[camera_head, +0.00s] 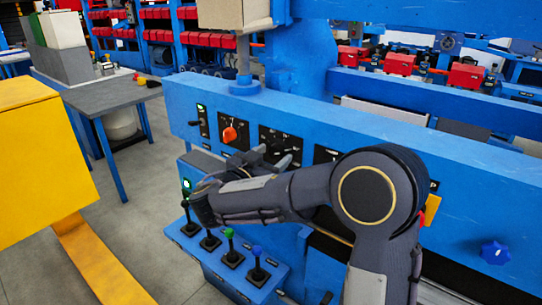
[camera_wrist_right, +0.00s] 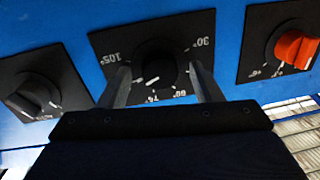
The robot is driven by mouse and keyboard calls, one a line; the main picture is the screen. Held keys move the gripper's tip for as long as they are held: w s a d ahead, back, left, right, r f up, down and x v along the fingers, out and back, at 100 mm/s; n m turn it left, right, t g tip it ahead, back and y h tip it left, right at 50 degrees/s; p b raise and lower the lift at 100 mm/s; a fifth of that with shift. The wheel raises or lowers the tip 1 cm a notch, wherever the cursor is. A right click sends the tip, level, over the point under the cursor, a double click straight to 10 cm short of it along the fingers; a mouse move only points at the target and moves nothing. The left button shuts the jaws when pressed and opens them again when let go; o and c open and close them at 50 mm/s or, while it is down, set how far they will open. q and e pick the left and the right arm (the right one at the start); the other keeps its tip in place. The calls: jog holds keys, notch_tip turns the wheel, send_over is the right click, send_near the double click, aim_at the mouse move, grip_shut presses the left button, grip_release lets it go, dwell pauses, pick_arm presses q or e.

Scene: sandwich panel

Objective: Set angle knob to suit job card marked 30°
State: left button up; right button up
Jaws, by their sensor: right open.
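The angle knob (camera_wrist_right: 155,68) is black on a black plate with white degree marks, including 30°, 60° and 105°. Its white pointer line is on the lower side, toward the lower left in the right wrist view; I cannot read its exact setting. In the head view its plate (camera_head: 268,133) is partly hidden behind my gripper. My right gripper (camera_wrist_right: 161,85) is open, with one finger on each side of the knob; I cannot tell whether they touch it. It also shows in the head view (camera_head: 278,153). No job card marked 30° is readable. My left gripper is out of view.
An orange knob (camera_head: 229,134) is beside the angle knob, and another black knob (camera_wrist_right: 35,97) is on its other side. Below stand several levers (camera_head: 210,239) on a blue box. A blue star knob (camera_head: 495,252) is at the right. A yellow block (camera_head: 40,160) stands at the left.

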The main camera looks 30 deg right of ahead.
jog(key=shift+c, duration=0.3)
jog(key=c, duration=0.9)
jog(key=shift+c, duration=0.2)
